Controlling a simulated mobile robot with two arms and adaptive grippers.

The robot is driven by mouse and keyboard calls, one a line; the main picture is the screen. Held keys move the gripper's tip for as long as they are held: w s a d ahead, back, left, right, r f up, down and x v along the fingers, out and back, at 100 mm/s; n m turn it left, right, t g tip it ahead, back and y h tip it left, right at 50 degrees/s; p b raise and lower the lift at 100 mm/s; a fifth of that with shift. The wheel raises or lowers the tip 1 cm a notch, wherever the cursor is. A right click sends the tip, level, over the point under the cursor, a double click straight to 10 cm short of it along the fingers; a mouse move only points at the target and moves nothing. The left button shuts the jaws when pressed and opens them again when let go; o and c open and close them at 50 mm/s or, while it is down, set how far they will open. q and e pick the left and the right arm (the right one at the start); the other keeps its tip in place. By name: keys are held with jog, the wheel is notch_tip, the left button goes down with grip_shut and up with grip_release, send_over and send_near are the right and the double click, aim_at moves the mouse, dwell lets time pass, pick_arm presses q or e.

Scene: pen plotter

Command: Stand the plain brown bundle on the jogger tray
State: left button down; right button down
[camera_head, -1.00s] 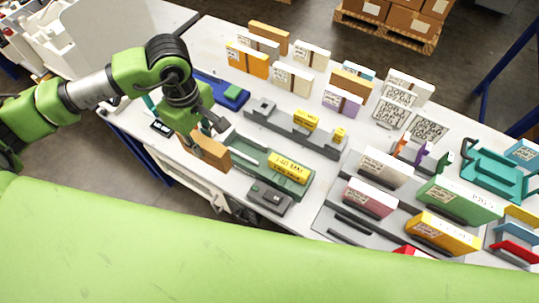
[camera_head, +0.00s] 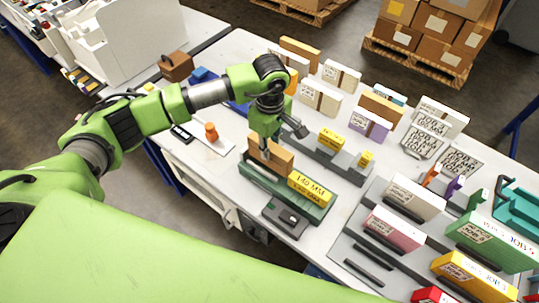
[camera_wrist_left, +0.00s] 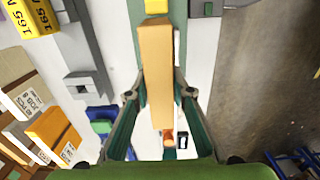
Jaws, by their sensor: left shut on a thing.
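The plain brown bundle (camera_head: 271,155) is a flat tan block held upright on its long edge. My left gripper (camera_head: 268,142) is shut on it from above. In the left wrist view, the bundle (camera_wrist_left: 156,60) runs lengthwise between the two fingers (camera_wrist_left: 155,98). The green tray (camera_head: 306,212), which looks like the jogger tray, lies directly under it, with a yellow "140 MM" block (camera_head: 308,187) at the bundle's right end. I cannot tell whether the bundle's bottom touches the tray. My right gripper is not in view.
A grey rail (camera_head: 322,157) with yellow blocks lies behind the tray. A dark grey box (camera_head: 286,217) sits in front. An orange peg-like piece (camera_head: 211,131) stands to the left. Several labelled blocks stand behind and to the right, including a pink one (camera_head: 393,229).

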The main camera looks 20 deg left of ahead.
pick_arm(q)
notch_tip(320, 180, down, 3)
jog(key=shift+r+b, duration=0.15)
jog(key=shift+b, duration=0.25)
jog(key=shift+a, duration=0.1)
jog(key=shift+s, duration=0.1)
jog(key=c, duration=1.8)
grip_release()
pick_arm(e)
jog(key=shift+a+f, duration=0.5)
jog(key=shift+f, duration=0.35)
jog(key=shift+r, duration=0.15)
